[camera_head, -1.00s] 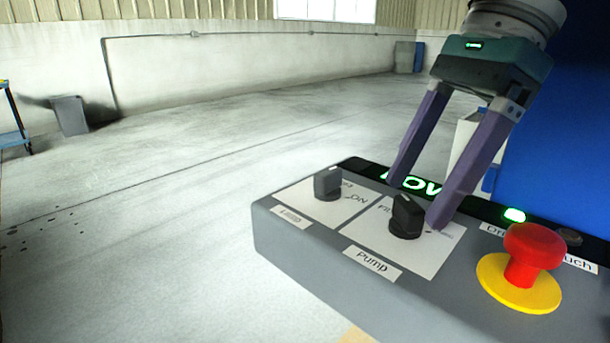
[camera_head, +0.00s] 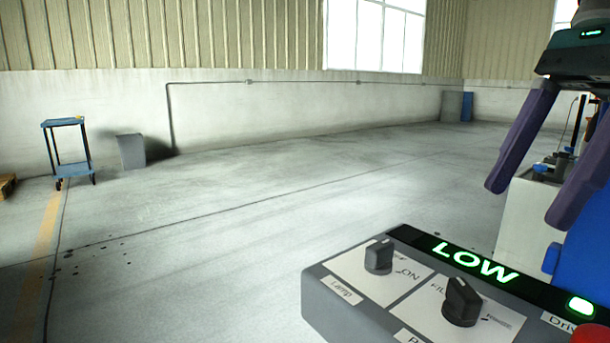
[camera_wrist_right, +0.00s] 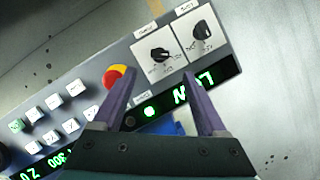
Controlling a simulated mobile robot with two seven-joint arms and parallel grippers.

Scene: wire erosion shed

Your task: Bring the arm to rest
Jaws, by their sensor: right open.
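My right gripper (camera_head: 523,180) is at the right of the head view, with its two purple fingers apart and nothing between them. It hangs above and behind the grey control panel (camera_head: 325,308), clear of it. The panel carries a Lamp knob (camera_head: 379,257), a second black knob (camera_head: 462,301) and a display (camera_head: 470,262) reading LOW in green. In the right wrist view, the open fingers (camera_wrist_right: 158,98) point toward the panel, with the red emergency button (camera_wrist_right: 115,77) near the left finger. My left gripper is in neither view.
A blue cart (camera_head: 66,150) and a grey bin (camera_head: 131,151) stand far left by the wall. A large blue body (camera_head: 590,225) and a white box (camera_head: 525,215) are close to my right gripper. The floor (camera_head: 200,250) at the left and middle is open.

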